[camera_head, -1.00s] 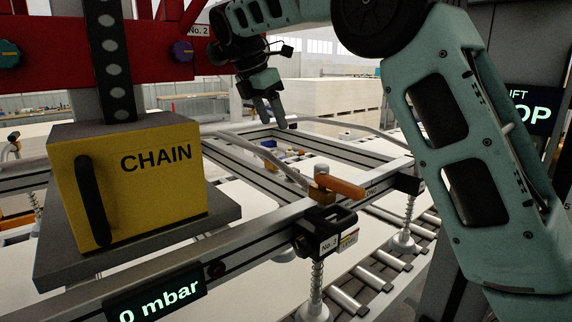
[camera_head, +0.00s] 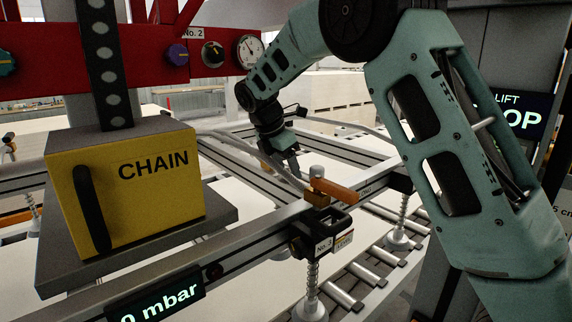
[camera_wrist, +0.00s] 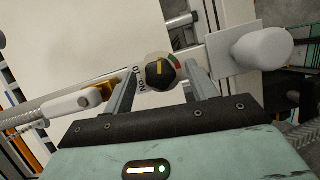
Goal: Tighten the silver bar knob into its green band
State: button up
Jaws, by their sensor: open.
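My gripper (camera_head: 289,158) is pointing down at the frame beside the brass valve block (camera_head: 318,195) in the head view. In the wrist view my gripper (camera_wrist: 160,68) is open, with nothing held. A round dark knob with a yellowish bar (camera_wrist: 160,74) shows between the fingers, apart from them as far as I can tell. In the head view a black knob with a pale bar (camera_head: 213,54) sits on the red panel. I cannot make out a clearly silver bar.
A yellow CHAIN box (camera_head: 150,190) stands at the left. An orange handle (camera_head: 334,190) sticks out near my gripper. A pressure gauge (camera_head: 250,51) is on the red panel. A pale grey cylinder (camera_wrist: 262,48) is close to the right finger. Suction cups (camera_head: 310,308) hang below the frame.

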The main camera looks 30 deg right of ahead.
jog(key=c, duration=1)
jog(key=m+p, duration=0.2)
jog(key=p, duration=0.1)
jog(key=shift+r+g, duration=0.35)
jog(key=shift+g, duration=0.05)
jog(key=shift+w+f+m+g+p, duration=0.15)
jog(key=shift+m+g+p, duration=0.15)
jog(key=shift+m+p, duration=0.7)
jog(key=shift+f+m+g, duration=0.15)
jog(key=shift+m+g, duration=0.15)
jog(key=shift+m, duration=0.3)
jog(key=o, duration=1)
